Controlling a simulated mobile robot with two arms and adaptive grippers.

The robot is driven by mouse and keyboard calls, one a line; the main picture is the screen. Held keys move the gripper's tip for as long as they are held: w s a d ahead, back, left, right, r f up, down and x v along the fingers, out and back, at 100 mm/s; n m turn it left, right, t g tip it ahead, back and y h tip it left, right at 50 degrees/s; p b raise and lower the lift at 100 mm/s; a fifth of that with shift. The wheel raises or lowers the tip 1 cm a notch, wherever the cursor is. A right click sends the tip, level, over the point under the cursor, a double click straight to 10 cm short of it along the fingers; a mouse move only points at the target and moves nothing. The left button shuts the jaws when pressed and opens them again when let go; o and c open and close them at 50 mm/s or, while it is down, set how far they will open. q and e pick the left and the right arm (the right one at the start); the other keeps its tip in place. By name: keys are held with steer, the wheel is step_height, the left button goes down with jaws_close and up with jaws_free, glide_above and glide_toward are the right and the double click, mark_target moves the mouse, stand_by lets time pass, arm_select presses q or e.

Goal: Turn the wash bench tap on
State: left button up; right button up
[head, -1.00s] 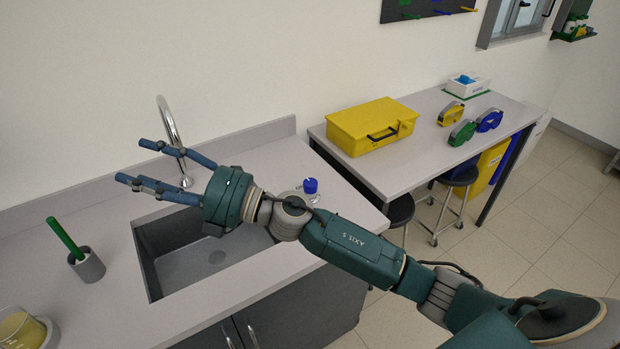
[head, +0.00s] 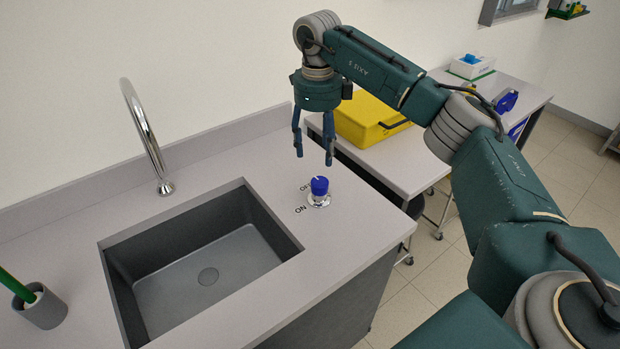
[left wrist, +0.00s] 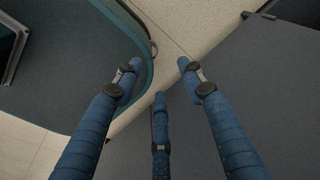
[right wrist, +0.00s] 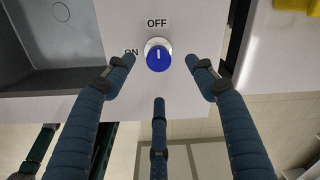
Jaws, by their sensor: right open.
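The tap's control is a blue knob (head: 320,186) on a round silver base, on the bench right of the sink. In the right wrist view the knob (right wrist: 158,58) has a white mark pointing toward the OFF label (right wrist: 157,22); the ON label (right wrist: 131,53) is at its left. The chrome spout (head: 146,135) rises behind the sink; no water shows. My right gripper (head: 314,159) points down, open and empty, above and slightly behind the knob, apart from it. My left gripper (left wrist: 159,68) is open and empty, seen only in the left wrist view.
The sink basin (head: 200,265) is empty. A grey cup (head: 42,310) with a green-handled brush stands at its left. A yellow case (head: 365,122) sits on the side table beyond my right gripper. The bench around the knob is clear.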

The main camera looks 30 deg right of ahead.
mark_target(320, 181)
steer(key=shift+s+f+p, duration=0.45)
steer(key=shift+s+f, duration=0.25)
steer(key=shift+s, duration=0.3)
step_height(320, 181, down, 3)
steer(key=shift+w+f+p, duration=0.1)
steer(key=shift+f+p, duration=0.1)
steer(key=shift+p, duration=0.3)
steer(key=f, duration=0.3)
steer(key=shift+w+f+p, duration=0.1)
steer(key=shift+w+p, duration=0.25)
steer(key=shift+w, duration=0.05)
steer(key=shift+s+f, duration=0.1)
steer(key=shift+f, duration=0.8)
steer(key=c, duration=1.2)
arm_select(q)
steer(key=s+r, duration=0.2)
steer(key=s, duration=0.3)
steer(key=shift+s+r+g, duration=0.3)
steer(key=shift+r, duration=0.05)
arm_select(e)
steer(key=shift+o, duration=0.2)
